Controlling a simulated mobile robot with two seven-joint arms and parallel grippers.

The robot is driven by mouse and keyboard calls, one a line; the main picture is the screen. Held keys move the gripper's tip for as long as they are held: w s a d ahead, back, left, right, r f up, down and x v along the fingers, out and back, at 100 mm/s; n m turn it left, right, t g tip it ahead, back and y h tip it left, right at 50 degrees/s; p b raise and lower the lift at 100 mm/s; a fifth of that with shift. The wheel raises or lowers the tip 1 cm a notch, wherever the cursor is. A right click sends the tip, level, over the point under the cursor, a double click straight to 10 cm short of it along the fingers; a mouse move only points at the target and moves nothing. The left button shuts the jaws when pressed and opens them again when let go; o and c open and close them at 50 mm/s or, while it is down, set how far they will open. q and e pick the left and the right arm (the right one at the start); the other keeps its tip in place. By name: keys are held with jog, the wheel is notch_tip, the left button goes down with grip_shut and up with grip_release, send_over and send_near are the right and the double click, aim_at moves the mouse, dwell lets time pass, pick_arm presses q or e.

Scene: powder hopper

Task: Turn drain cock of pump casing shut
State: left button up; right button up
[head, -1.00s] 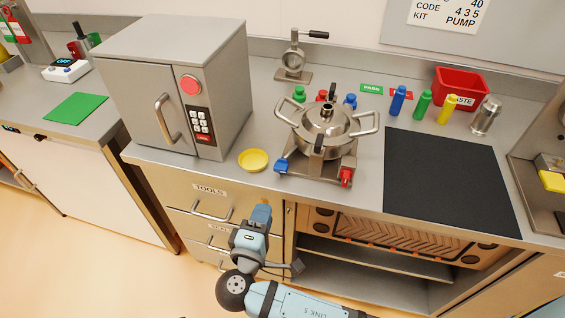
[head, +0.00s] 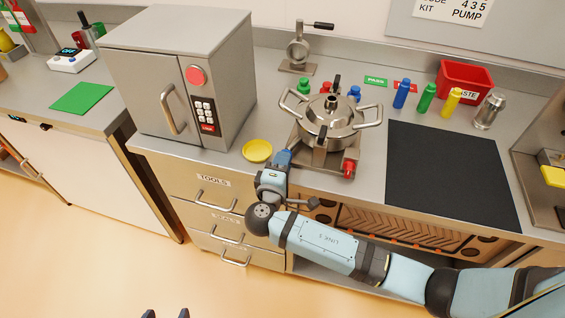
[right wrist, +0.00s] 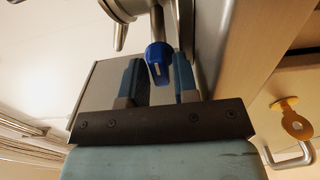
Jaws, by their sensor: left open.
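The steel pump casing (head: 328,128) with two side handles stands on a base plate on the counter. At its front right is a red-handled cock (head: 349,167). At its front left is a blue-handled cock, mostly covered by my right gripper (head: 283,158) in the head view. In the right wrist view, the blue handle (right wrist: 159,64) lies between the two fingers of my right gripper (right wrist: 159,84), with gaps beside it. The frames do not label which cock is the drain. My left gripper (head: 166,314) shows only its two separated fingertips at the bottom edge, far from the pump.
A yellow dish (head: 257,150) sits left of the pump, beside a grey oven-like cabinet (head: 180,80). A black mat (head: 448,175) lies to the right. Several coloured bottles and a red waste bin (head: 466,80) stand behind it. Drawers (head: 215,198) are below the counter edge.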

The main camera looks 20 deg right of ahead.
grip_shut()
